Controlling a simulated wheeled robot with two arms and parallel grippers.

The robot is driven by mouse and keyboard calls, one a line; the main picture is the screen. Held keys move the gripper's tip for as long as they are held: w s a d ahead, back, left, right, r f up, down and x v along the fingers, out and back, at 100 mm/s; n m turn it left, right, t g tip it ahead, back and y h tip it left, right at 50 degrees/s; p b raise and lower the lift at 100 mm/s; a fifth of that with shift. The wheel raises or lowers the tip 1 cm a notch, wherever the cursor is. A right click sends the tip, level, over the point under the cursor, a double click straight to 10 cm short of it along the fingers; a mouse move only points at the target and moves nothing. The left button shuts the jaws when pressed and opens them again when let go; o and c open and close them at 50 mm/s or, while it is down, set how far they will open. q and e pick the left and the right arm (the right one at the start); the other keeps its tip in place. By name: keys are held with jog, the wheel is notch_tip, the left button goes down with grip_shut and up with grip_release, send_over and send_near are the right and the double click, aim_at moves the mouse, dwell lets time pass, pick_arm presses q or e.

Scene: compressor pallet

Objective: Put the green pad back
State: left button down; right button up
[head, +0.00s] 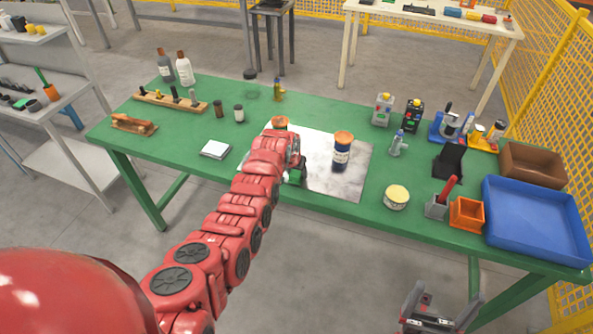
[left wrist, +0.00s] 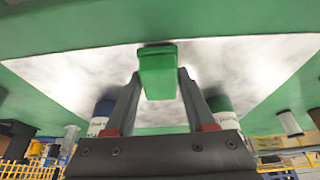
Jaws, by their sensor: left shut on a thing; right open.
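My left gripper (head: 294,168) is over the white smudged sheet (head: 335,183) on the green table. It is shut on the green pad (left wrist: 158,74), a small green block held between its fingers in the left wrist view. In the head view only a bit of the pad (head: 297,177) shows beside my gripper. I cannot tell whether the pad touches the sheet. My right gripper (head: 432,305) is open and empty, low in front of the table.
Another orange-lidded canister (head: 280,122) stands behind my left arm, mostly hidden. A round tin (head: 396,197), an orange box (head: 466,213) and a blue tray (head: 540,235) are to the right. A white square pad (head: 215,149) and a wooden rack (head: 170,103) are to the left.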

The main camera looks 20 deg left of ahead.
pick_arm(q)
jog(key=shift+f, duration=0.25)
jog(key=shift+f, duration=0.15)
jog(key=shift+c, duration=1.2)
grip_release()
jog(key=shift+r, duration=0.2)
jog(key=shift+r, duration=0.1)
